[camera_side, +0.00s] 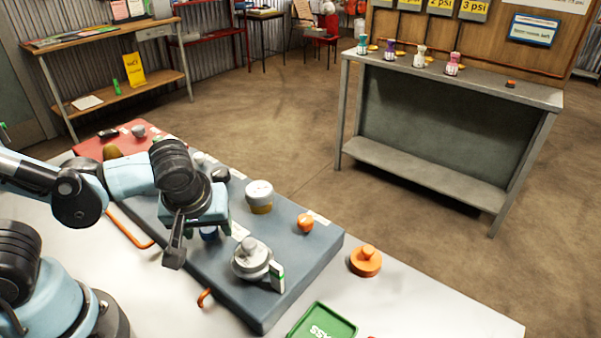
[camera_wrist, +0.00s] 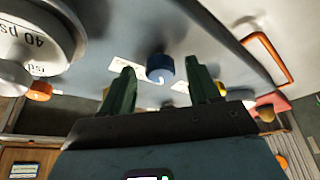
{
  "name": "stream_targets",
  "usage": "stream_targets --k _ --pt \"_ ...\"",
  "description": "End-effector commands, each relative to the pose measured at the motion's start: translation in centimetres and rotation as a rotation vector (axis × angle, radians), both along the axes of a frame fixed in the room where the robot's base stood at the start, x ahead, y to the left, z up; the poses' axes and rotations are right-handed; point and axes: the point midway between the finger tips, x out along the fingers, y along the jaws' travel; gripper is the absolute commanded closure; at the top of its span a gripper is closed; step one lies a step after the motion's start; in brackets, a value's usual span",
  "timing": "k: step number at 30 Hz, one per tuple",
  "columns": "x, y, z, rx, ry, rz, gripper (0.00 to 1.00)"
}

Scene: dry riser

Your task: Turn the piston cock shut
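A round blue knob (camera_wrist: 160,68) with a small white mark sits on the blue-grey board (camera_wrist: 222,25), beside white labels. It appears to be the piston cock, but no readable label confirms this. In the side view the blue knob (camera_side: 209,234) is mostly hidden behind my gripper. My gripper (camera_wrist: 157,66) is open, with its two dark green fingers on either side of the knob in the wrist view. A gap shows between each finger and the knob, and nothing is held. I cannot tell the height of the fingertips over the board.
A grey fitting with a round top (camera_side: 250,262), a white and yellow cap (camera_side: 259,196) and an orange knob (camera_side: 305,223) stand on the board close by. An orange handle (camera_side: 130,230) is at its left edge. An orange cap (camera_side: 366,261) and green tray (camera_side: 322,324) lie right.

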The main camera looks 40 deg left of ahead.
Motion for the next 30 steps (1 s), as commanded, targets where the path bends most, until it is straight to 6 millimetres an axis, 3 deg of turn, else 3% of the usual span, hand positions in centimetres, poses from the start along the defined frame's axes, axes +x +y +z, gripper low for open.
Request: stream_targets --k 14,30 --pt "-0.3 -0.4 1.2 0.001 0.0 -0.002 0.39" --pt "-2.1 -2.0 7.0 0.002 0.0 -0.003 0.39"
